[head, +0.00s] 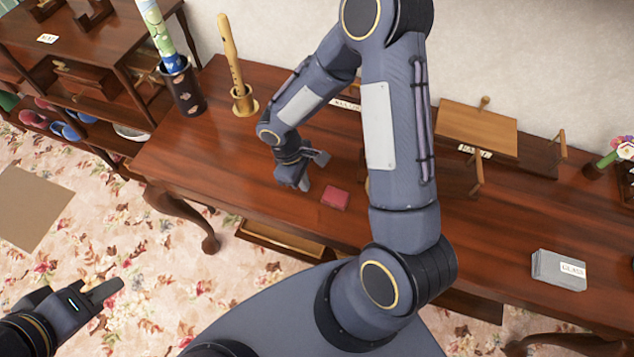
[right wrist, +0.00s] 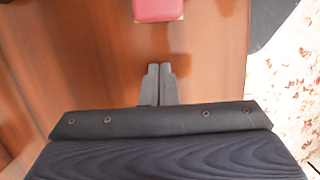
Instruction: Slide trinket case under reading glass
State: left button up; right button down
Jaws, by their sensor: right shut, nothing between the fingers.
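A small red case (head: 335,198), which I take for the trinket case, lies flat on the dark wooden table near its front edge. It also shows at the top of the right wrist view (right wrist: 158,9). My right gripper (head: 304,186) is shut and empty, low over the table just left of the case and apart from it. Its fingertips (right wrist: 159,68) are together and point toward the case in the right wrist view. My left gripper (head: 117,286) hangs over the carpet at lower left; its jaw state is unclear. I cannot make out a reading glass; my right arm hides part of the table.
A small wooden stand (head: 478,128) is at the back right of the table (head: 240,170). A grey labelled block (head: 558,270) sits at the front right. A flute in a holder (head: 243,103) and a dark vase (head: 183,88) stand at the back left.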

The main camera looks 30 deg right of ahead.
aim_at(346, 198)
jog(key=s+d, duration=0.2)
jog(key=shift+s+d+r+p, duration=0.1)
jog(key=shift+s+r+p, duration=0.1)
jog(key=shift+s+p, duration=0.15)
jog(key=shift+s+d+f, duration=0.1)
jog(key=shift+s+d, duration=0.2)
jog(key=shift+s, duration=0.05)
jog(key=s+d+b, duration=0.1)
jog(key=s+d, duration=0.1)
jog(key=s+d+b, duration=0.1)
jog(key=s+d, duration=0.1)
jog(key=s, duration=0.1)
jog(key=shift+b, duration=0.3)
jog(key=shift+s, duration=0.2)
